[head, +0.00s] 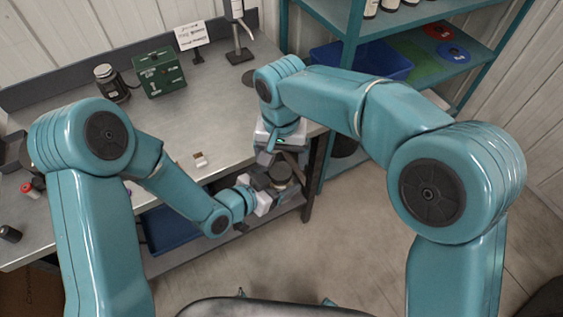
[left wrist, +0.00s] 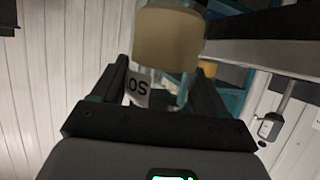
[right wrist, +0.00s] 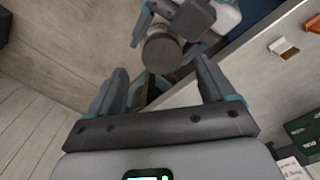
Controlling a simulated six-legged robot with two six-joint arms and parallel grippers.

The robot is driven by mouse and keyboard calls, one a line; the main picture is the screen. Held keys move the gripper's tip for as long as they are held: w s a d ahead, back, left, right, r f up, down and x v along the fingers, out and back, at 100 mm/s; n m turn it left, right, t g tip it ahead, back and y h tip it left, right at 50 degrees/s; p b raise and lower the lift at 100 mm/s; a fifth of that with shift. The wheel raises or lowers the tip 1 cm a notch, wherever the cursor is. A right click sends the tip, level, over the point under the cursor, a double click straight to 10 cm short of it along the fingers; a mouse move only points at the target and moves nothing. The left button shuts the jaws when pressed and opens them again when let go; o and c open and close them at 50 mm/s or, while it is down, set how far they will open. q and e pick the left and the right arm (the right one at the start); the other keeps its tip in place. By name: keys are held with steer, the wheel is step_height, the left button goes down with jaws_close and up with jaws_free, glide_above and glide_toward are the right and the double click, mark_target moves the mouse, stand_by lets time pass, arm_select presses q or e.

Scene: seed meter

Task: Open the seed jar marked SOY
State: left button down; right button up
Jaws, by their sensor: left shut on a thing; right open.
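My left gripper (head: 262,196) is shut on a seed jar (head: 280,174), held off the bench's front edge. The right wrist view shows the lid end of the jar (right wrist: 162,52) just beyond my right gripper (right wrist: 163,85). My right gripper is open and empty, above the jar in the head view, its fingers apart from the lid.
The metal bench (head: 225,115) holds another dark-lidded jar (head: 112,84), a green box (head: 160,74), a printed sign (head: 191,36) and a small tan-and-white item (head: 200,160). A teal shelf unit (head: 455,58) with a blue bin (head: 335,57) stands at right. Floor in front is clear.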

mark_target(280, 170)
steer(key=shift+r, duration=0.2)
steer(key=shift+c, duration=0.5)
steer(key=shift+r+m, duration=0.2)
steer(key=shift+m, duration=0.2)
step_height(280, 170, up, 3)
steer(key=m, duration=0.5)
steer(key=shift+a+f, duration=0.1)
steer(key=shift+a, duration=0.05)
steer(key=shift+f+m, duration=0.25)
steer(key=shift+m, duration=0.05)
step_height(280, 170, down, 7)
steer(key=shift+f, duration=0.2)
